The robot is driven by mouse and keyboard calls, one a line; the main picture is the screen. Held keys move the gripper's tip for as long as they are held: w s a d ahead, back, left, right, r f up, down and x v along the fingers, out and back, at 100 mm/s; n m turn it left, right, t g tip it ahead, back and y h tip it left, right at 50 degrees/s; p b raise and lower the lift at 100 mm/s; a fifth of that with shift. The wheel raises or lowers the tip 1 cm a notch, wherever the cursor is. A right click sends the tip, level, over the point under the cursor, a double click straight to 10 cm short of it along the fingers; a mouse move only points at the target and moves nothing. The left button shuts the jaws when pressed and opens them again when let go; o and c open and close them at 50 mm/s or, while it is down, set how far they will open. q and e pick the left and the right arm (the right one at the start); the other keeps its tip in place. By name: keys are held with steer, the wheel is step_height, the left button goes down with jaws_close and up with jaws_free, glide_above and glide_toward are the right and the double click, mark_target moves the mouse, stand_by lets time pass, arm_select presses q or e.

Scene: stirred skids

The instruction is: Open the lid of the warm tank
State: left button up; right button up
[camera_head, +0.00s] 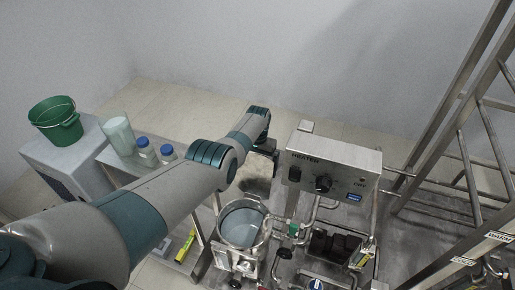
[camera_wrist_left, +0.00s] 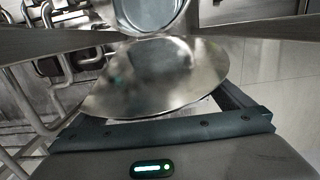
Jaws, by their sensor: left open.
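A round steel tank (camera_head: 241,228) stands below the heater panel, its mouth open with grey-blue contents showing. Its round metal lid (camera_head: 257,178) is raised at the far side of the mouth, partly hidden by my left arm. In the left wrist view the lid (camera_wrist_left: 165,78) is a large shiny disc close to my gripper, with the tank's open mouth (camera_wrist_left: 150,12) beyond it. My left gripper (camera_head: 264,146) is at the lid's upper far side. My right gripper is not in view.
The heater panel (camera_head: 335,165) with black knobs stands right of the tank, above pipes and a dark pump (camera_head: 330,243). A steel ladder frame (camera_head: 455,130) is at right. A green bucket (camera_head: 57,121), a beaker (camera_head: 118,134) and blue-capped bottles (camera_head: 146,151) stand at left.

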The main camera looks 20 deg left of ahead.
arm_select(q)
steer(key=shift+r+p, duration=0.4)
steer(key=shift+r, duration=0.25)
step_height(320, 180, up, 16)
steer(key=p, duration=0.4)
steer(key=shift+w+f, duration=0.2)
steer(key=shift+w, duration=0.2)
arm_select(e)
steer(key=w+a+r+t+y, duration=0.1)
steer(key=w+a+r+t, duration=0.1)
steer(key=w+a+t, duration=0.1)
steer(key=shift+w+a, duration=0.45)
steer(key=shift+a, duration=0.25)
arm_select(q)
steer(key=shift+f, duration=0.1)
